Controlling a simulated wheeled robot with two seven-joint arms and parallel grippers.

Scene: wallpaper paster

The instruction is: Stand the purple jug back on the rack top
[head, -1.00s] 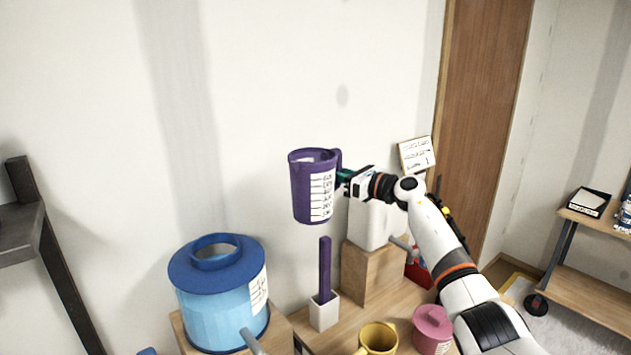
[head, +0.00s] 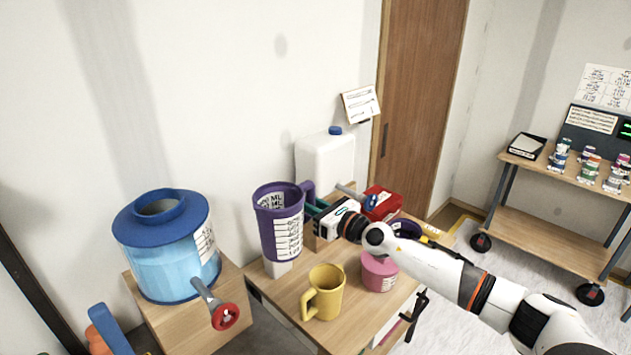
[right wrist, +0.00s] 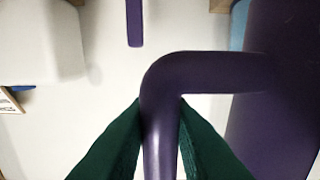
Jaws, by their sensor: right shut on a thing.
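The purple jug (head: 268,228), with a white measuring label, is roughly upright in the head view. My right gripper (head: 314,207) is shut on its handle, on the jug's right side. In the right wrist view the dark green fingers (right wrist: 160,150) close on the purple handle (right wrist: 160,100), with the jug body (right wrist: 285,110) at right. The jug appears to hang above the wooden top (head: 297,297) and hides most of a small white holder (head: 277,268). Contact beneath it cannot be made out. My left gripper is out of view.
A yellow mug (head: 325,292) and pink pot (head: 379,272) stand near the jug. A blue drum with a tap (head: 165,260) is at left. A white canister (head: 325,160) and red box (head: 382,203) are behind the gripper. A shelf cart (head: 570,180) is far right.

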